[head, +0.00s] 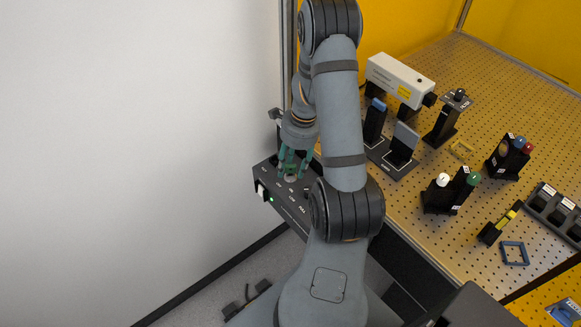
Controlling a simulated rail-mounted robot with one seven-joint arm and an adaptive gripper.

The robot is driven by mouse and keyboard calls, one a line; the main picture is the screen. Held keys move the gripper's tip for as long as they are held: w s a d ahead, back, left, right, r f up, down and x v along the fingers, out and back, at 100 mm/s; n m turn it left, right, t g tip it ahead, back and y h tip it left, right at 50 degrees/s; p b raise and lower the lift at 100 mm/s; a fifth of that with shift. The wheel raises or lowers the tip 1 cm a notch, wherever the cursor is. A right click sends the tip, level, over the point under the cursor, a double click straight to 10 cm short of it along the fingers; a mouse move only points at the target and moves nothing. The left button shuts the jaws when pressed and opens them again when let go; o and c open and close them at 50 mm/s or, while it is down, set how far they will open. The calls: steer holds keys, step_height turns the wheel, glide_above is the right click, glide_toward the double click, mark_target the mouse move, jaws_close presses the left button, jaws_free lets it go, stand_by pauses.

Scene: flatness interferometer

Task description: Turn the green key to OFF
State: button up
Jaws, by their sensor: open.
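A dark control box (293,209) with white markings stands beside the left edge of the perforated table, left of my arm. A small green light (271,199) glows on its front face. My gripper (291,175), with teal-green fingers, points down over the top of this box. Its fingers are apart, around or just above a small pale round spot on the box top. The green key cannot be clearly told from the green fingers here, and its position cannot be read. I cannot tell whether the fingers touch anything.
The perforated table (480,90) at right carries a white laser housing (400,80), dark upright mounts, holders with coloured knobs and a blue square frame (514,253). A white wall (130,130) lies to the left. Yellow panels stand behind.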

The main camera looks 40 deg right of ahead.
steer(key=shift+a+f, duration=0.1)
steer(key=shift+f, duration=0.4)
steer(key=c, duration=0.3)
steer(key=c, duration=0.4)
steer(key=shift+w+r, duration=0.1)
jaws_close()
